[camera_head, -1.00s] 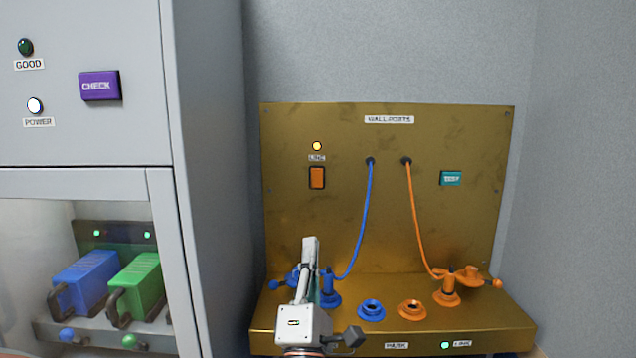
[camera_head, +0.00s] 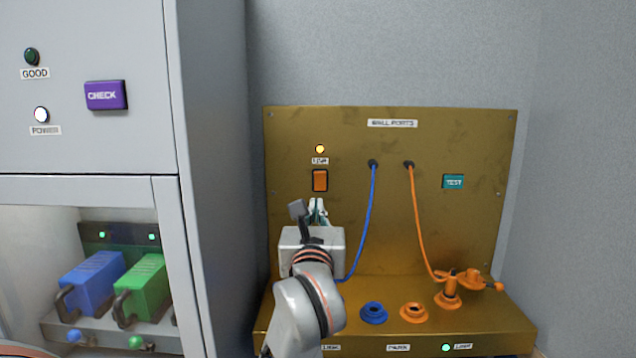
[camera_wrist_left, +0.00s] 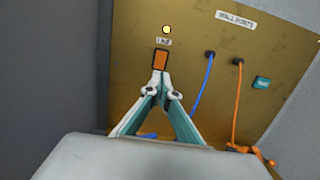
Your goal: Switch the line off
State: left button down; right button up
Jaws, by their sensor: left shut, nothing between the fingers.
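The line switch is an orange rocker (camera_head: 320,180) on the brass wall panel (camera_head: 440,140), below a lit yellow lamp (camera_head: 320,149) and a small label. It also shows in the left wrist view (camera_wrist_left: 160,59). My left gripper (camera_head: 318,203) is just below the switch, pointing at the panel. In the left wrist view its shut fingertips (camera_wrist_left: 160,75) overlap the switch's lower edge; I cannot tell whether they touch it. Nothing is between the fingers. My right gripper is not in view.
A blue cable (camera_head: 371,220) and an orange cable (camera_head: 415,220) hang right of the switch. A teal TEST button (camera_head: 453,182) is farther right. Blue and orange ports (camera_head: 413,312) stand on the ledge. A grey cabinet (camera_head: 215,180) is close on the left.

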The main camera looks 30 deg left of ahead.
pick_arm(q)
jog(key=shift+w, duration=0.1)
jog(key=p, duration=0.2)
send_near(318, 177)
jog(key=x, duration=0.5)
jog(key=shift+w+r, duration=0.15)
jog(key=shift+p+x, duration=0.35)
jog(key=shift+x, duration=0.45)
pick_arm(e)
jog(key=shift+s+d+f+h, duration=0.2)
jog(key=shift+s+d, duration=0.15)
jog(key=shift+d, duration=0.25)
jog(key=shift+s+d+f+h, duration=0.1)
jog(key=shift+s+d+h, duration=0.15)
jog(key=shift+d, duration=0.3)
